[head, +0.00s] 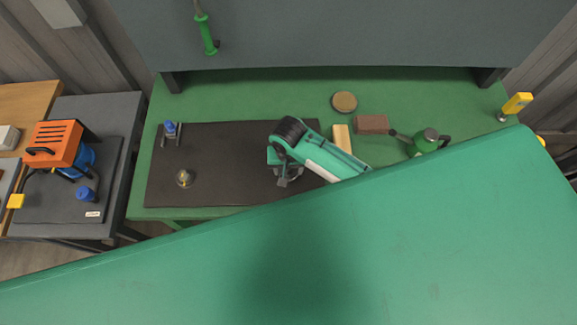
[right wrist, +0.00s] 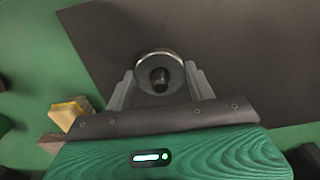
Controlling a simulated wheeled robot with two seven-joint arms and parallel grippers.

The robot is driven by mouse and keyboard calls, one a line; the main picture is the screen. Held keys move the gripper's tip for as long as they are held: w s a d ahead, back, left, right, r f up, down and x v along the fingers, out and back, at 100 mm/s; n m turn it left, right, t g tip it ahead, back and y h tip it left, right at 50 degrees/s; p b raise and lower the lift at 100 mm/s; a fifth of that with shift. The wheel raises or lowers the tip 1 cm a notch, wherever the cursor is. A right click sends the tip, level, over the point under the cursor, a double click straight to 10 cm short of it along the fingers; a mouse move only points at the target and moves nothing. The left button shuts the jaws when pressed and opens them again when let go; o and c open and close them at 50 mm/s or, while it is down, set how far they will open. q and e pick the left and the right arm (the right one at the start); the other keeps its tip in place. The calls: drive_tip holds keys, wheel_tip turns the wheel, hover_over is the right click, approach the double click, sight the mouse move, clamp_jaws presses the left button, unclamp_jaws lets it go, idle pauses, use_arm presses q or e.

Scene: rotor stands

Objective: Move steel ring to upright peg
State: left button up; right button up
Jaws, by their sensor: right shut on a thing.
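My right gripper (head: 285,178) is over the right part of the dark mat, and its fingers are mostly hidden under the wrist in the head view. In the right wrist view, the gripper (right wrist: 160,84) is shut on the steel ring (right wrist: 146,62), a shiny round band between the two fingers. A dark round post end (right wrist: 160,80) shows inside the ring; I cannot tell how far the ring sits on it. A small brass-coloured upright piece on a round base (head: 184,178) stands apart on the mat's left. My left gripper is out of view.
The dark mat (head: 225,150) lies on a green bench. A blue-topped small stand (head: 170,129) is at its back left. A wooden block (head: 342,137), brown block (head: 371,124), round tin (head: 344,102) and green can (head: 424,143) are to the right. The mat's middle is clear.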

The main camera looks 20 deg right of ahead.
drive_tip(key=shift+f, duration=0.75)
drive_tip(key=o, duration=1.5)
drive_tip(key=shift+c, duration=0.2)
drive_tip(key=shift+r, duration=4.45)
